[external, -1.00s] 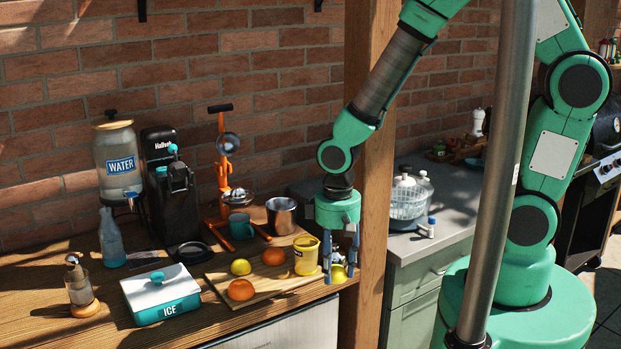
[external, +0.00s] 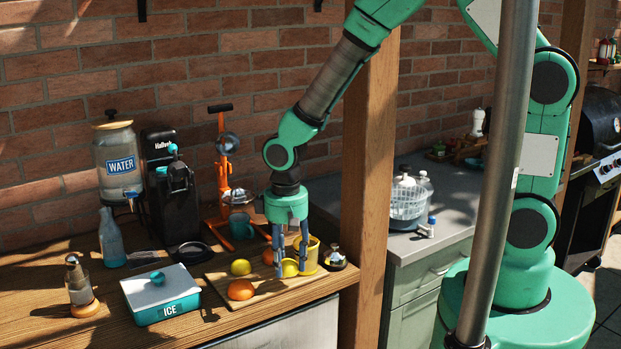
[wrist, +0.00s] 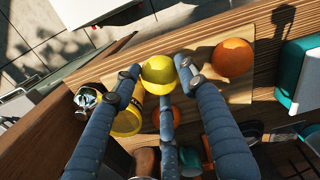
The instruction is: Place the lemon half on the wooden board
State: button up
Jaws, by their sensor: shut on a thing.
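My gripper (external: 291,270) is shut on the yellow lemon half (external: 290,268). In the wrist view the lemon half (wrist: 158,70) sits between the blue fingertips. In the external view it is over the right part of the wooden board (external: 262,291). I cannot tell whether it touches the board. Its cut face does not show clearly.
On the board are a whole lemon (external: 240,267), a front orange (external: 241,290), a back orange (wrist: 165,117) partly hidden by my fingers, and a yellow cup (external: 310,257) close to my gripper. A metal object (external: 335,259) stands right of the cup.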

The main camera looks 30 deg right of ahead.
aim_at(275, 282)
jog(key=shift+w+a+f, duration=0.1)
jog(key=shift+w+a, duration=0.45)
jog(key=shift+w, duration=0.25)
jog(key=shift+w+a+f, duration=0.1)
jog(key=shift+w+a, duration=0.4)
jog(key=shift+w, duration=0.25)
jog(key=shift+f, duration=1.75)
jog(key=shift+f+b, duration=0.1)
jog(key=shift+b, duration=0.25)
jog(key=o, duration=1.2)
jog(key=shift+c, duration=0.2)
notch_tip(275, 282, up, 12)
jog(key=p, duration=0.1)
